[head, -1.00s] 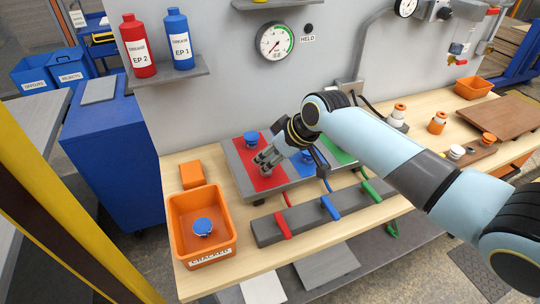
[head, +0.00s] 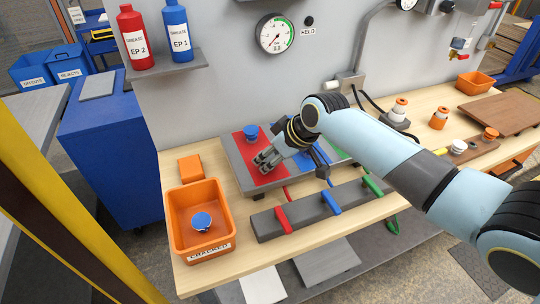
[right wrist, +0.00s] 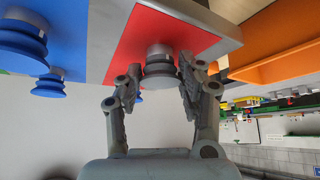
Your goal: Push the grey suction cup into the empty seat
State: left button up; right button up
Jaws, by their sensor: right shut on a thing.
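The grey suction cup (right wrist: 160,72) is between the fingers of my right gripper (right wrist: 157,78) in the right wrist view. The fingers are shut on it. Its pale upper end meets the red panel (right wrist: 192,40), touching or very close. In the head view my right gripper (head: 264,163) is low over the red panel (head: 268,177), and the grey cup cannot be made out there. A blue suction cup (head: 251,130) stands on the far part of the red panel. The seat itself is hidden. My left gripper is not in view.
An orange bin (head: 173,222) marked CRACKED holds a blue cup (head: 201,221). A dark bar (head: 267,227) with red, blue and green clips lies in front of the panels. Blue cups (right wrist: 20,42) show near the fingers in the wrist view. A gauge (head: 275,34) hangs behind.

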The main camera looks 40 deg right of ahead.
jog(key=o, duration=1.2)
jog(key=shift+o, duration=0.2)
jog(key=v, duration=1.2)
